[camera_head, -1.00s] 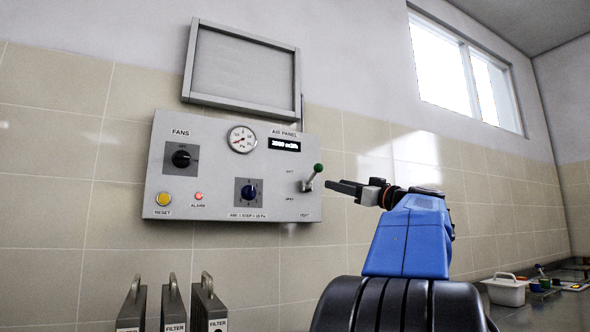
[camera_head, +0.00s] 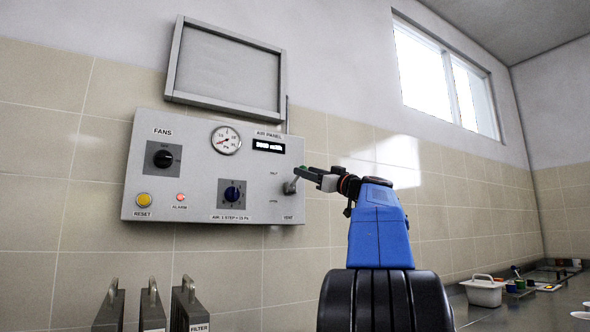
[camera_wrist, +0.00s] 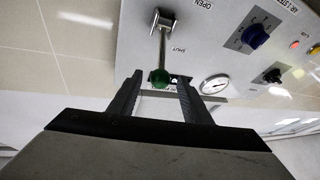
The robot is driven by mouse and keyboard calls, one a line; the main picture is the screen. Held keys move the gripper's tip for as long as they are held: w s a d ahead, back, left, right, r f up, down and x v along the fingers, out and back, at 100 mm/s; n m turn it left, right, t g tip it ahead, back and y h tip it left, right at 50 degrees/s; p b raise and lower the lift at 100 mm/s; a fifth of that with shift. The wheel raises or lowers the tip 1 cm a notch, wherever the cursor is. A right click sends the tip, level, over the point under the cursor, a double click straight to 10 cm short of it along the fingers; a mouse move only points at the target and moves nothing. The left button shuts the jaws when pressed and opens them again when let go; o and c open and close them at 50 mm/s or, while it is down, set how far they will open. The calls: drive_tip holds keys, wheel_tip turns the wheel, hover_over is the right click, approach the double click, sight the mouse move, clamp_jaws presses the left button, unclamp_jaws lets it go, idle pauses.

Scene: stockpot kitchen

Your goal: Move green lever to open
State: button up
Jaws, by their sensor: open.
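The lever is a metal rod with a green knob (camera_wrist: 160,77) on the right part of the grey air panel (camera_head: 258,175). In the wrist view, the rod (camera_wrist: 162,45) runs from its pivot by the OPEN label down toward the SHUT label. My gripper (camera_head: 301,172) is at the panel's right side, in front of the lever, and largely hides the knob in the head view. In the wrist view, the open fingers stand on either side of the green knob, with space visible between. I cannot tell whether either finger touches it.
The panel also carries a black fans knob (camera_head: 163,158), a blue knob (camera_head: 232,194), a round gauge (camera_head: 226,140), a yellow reset button (camera_head: 144,200) and a red alarm light (camera_head: 180,197). Filters (camera_head: 189,305) stand below left. The wall right of the panel is clear.

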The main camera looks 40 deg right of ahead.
sight(297, 178)
drive_tip(key=x, duration=0.7)
drive_tip(key=shift+s, duration=0.1)
clamp_jaws()
